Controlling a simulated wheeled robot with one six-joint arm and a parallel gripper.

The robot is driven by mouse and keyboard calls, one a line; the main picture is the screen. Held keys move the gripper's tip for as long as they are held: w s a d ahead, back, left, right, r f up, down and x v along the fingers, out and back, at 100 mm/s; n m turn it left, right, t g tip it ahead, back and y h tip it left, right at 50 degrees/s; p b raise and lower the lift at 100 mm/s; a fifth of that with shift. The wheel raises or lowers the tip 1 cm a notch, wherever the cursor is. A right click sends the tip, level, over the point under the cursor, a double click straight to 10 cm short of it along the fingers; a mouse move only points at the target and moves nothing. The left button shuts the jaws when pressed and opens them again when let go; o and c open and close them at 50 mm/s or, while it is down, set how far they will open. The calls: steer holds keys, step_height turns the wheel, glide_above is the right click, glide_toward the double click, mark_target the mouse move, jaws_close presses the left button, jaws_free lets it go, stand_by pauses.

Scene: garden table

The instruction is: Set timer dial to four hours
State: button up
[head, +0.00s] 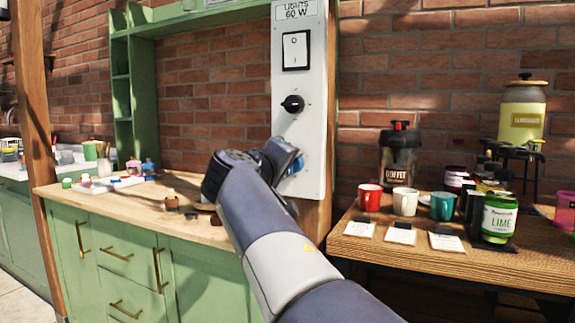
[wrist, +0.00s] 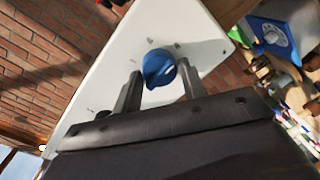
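The timer dial (wrist: 160,68) is a blue round knob with a raised grip ridge on the lower part of a white panel (wrist: 205,45). In the head view the blue dial (head: 298,166) shows only partly, behind my wrist. My gripper (wrist: 159,74) is open, with one dark finger on each side of the dial. A gap shows between the dial and each finger; I cannot tell how deep the fingers reach. Small marks ring the dial, but their labels are unreadable.
Above the dial, the panel carries a black knob (head: 293,104) and a white rocker switch (head: 296,51) under a "60 W" label. A green cabinet (head: 120,250) stands left. A wooden table (head: 470,262) with mugs, jars and a drink dispenser (head: 522,110) stands right.

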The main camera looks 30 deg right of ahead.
steer(key=o, duration=0.4)
steer(key=shift+c, duration=0.2)
steer(key=p+v, duration=0.1)
steer(key=v, duration=0.9)
steer(key=shift+s+a, duration=0.25)
steer(key=shift+a, duration=0.05)
steer(key=shift+w+d, duration=0.1)
steer(key=x, duration=1)
steer(key=shift+w+d+b, duration=0.2)
steer(key=shift+b, duration=0.25)
steer(key=shift+s+a, duration=0.1)
